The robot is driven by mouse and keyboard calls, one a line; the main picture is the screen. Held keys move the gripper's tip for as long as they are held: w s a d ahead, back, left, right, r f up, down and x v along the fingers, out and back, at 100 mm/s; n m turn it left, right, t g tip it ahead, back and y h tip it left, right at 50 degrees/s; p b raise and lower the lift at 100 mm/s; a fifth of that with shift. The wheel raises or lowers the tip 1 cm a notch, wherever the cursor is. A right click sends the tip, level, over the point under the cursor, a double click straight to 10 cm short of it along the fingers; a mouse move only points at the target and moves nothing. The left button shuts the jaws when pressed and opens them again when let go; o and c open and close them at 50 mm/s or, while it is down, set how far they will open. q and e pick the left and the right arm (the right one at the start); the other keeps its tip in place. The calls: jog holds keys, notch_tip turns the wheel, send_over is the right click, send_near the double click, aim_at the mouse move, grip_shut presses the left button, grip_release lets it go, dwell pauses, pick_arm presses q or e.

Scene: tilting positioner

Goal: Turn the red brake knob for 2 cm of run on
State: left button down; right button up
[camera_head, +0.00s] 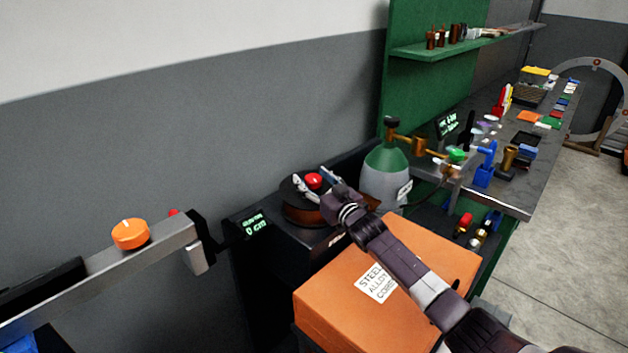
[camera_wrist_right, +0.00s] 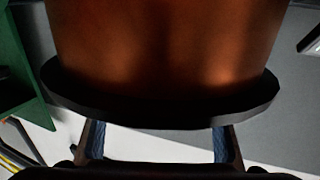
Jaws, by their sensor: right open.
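The red brake knob (camera_head: 313,181) sits at the centre of a dark, copper-brown spool (camera_head: 305,213) in the head view. My right gripper (camera_head: 314,180) reaches in from the lower right, its fingers spread on either side of the knob. Whether they touch it cannot be told. In the right wrist view the open fingers (camera_wrist_right: 158,142) show blue inner pads, their tips partly hidden by the black flange of the spool (camera_wrist_right: 165,45). The knob does not show there. A small display (camera_head: 257,225) left of the spool reads 0 cm. My left gripper is not in view.
An orange box (camera_head: 430,258) lies beneath my right forearm. A green-topped gas cylinder (camera_head: 384,178) stands right of the spool. A grey beam (camera_head: 95,272) with an orange knob (camera_head: 131,234) is at left. A cluttered bench (camera_head: 515,195) is at right.

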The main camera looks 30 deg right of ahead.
jog(key=shift+s+f, duration=0.15)
jog(key=shift+s, duration=0.25)
jog(key=s, duration=1.1)
jog(key=shift+d, duration=0.2)
jog(key=shift+s, duration=0.1)
